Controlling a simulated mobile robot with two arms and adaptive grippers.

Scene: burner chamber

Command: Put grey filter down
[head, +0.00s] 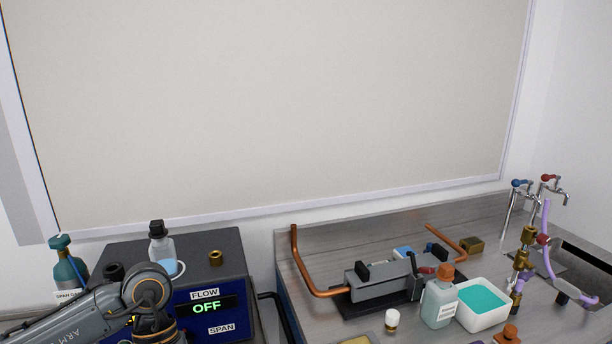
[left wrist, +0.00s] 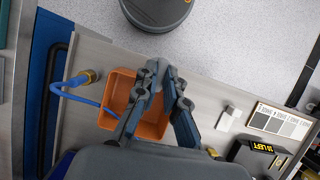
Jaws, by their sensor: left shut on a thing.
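My left gripper (left wrist: 161,72) shows in the left wrist view with its two dark fingers drawn close together at the tips. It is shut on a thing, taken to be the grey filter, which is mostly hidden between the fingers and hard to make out. The fingers stand over an orange open bin (left wrist: 122,82) in that view, and its inside is partly covered by them. In the head view only my left arm shows at the lower left; its gripper is out of the picture. My right gripper is in neither view.
A blue hose (left wrist: 80,98) with a brass fitting runs beside the bin. A small pale block (left wrist: 229,118), a card with grey shades (left wrist: 282,122) and a black box (left wrist: 258,152) lie to the right. In the head view, a bottle (head: 439,303) and white tub (head: 483,305) crowd the bench.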

